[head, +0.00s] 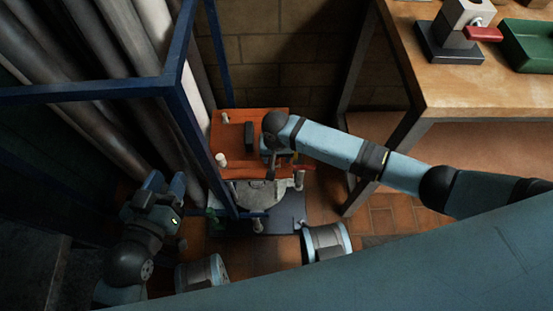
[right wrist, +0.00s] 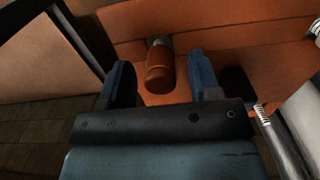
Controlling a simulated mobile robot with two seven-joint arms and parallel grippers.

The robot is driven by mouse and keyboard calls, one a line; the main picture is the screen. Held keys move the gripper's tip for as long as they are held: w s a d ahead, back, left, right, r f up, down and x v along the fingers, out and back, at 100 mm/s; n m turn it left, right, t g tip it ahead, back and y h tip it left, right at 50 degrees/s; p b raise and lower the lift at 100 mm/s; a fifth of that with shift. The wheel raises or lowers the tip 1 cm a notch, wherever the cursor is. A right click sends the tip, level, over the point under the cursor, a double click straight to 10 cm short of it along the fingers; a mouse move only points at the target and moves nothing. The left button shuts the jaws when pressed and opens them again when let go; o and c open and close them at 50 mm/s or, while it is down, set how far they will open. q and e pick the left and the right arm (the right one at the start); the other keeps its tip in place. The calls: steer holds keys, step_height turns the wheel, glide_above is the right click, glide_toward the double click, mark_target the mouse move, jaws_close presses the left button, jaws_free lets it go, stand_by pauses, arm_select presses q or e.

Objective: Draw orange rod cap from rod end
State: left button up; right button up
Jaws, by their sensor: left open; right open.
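The orange rod cap (right wrist: 160,70) is a short rounded cylinder in the right wrist view. A bit of grey rod (right wrist: 158,42) shows just behind it, against the orange plate. My right gripper (right wrist: 160,64) is open, with one blue finger on each side of the cap and a visible gap to both. In the head view my right gripper (head: 279,153) is over the right part of the orange plate (head: 235,131), and its wrist hides the cap. My left gripper (head: 160,190) is open and empty, left of the blue frame post and apart from the plate.
A blue frame (head: 188,60) with large grey pipes (head: 105,130) stands at the left. White posts (head: 221,159) and a black block (head: 249,136) stand on the plate.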

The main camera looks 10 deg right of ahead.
steer(key=shift+f, duration=0.3)
steer(key=c, duration=1)
steer(key=shift+r, duration=0.1)
